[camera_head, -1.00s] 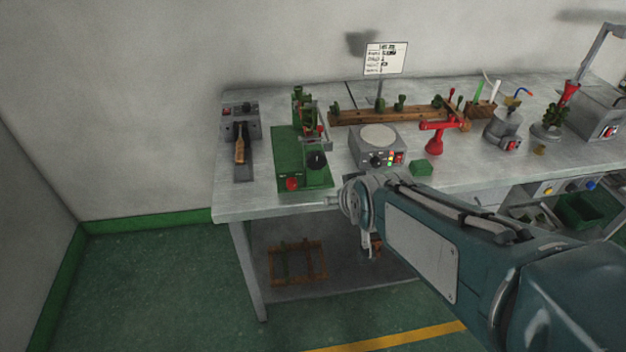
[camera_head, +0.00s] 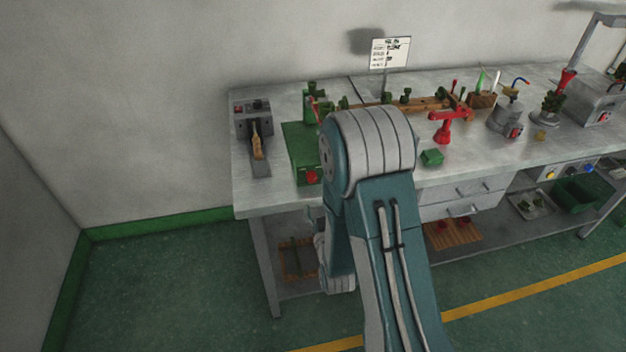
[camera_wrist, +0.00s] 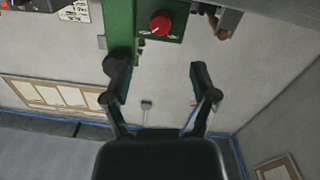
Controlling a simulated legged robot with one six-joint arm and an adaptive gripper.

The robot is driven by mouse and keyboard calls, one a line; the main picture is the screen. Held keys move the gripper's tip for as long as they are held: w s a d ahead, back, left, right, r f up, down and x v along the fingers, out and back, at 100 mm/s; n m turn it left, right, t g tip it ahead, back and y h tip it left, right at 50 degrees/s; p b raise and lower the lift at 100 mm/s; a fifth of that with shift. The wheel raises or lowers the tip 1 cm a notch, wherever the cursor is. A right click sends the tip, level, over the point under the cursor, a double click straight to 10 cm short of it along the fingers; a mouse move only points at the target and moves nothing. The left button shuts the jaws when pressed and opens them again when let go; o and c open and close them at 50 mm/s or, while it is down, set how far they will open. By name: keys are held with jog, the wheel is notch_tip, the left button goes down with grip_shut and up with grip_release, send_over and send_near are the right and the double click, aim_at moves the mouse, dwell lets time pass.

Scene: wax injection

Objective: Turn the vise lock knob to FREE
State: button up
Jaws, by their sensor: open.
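The green machine (camera_head: 303,145) stands on the left part of the bench, partly hidden by my arm in the head view. A red knob (camera_head: 312,176) sits on its front; in the wrist view this red knob (camera_wrist: 160,24) shows a pale pointer mark on a green panel. A round black knob (camera_wrist: 114,63) shows at the left finger's tip; I cannot tell whether they touch. Labels are too small to read, so I cannot tell which is the vise lock knob. My gripper (camera_wrist: 160,76) is open and empty, below the red knob in the picture. The head view hides it behind my arm.
A grey unit with a wooden-handled tool (camera_head: 257,147) lies left of the machine. A red stand (camera_head: 445,128) and a small green block (camera_head: 432,158) are right of my arm. The bench's left front edge (camera_head: 262,211) is clear.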

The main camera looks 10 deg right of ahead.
aim_at(312, 180)
jog(key=w, duration=0.9)
jog(key=shift+w+d+f, duration=0.2)
jog(key=shift+w, duration=0.1)
jog(key=shift+w+a, duration=0.15)
jog(key=shift+w, duration=0.35)
jog(key=shift+c, duration=0.3)
grip_shut()
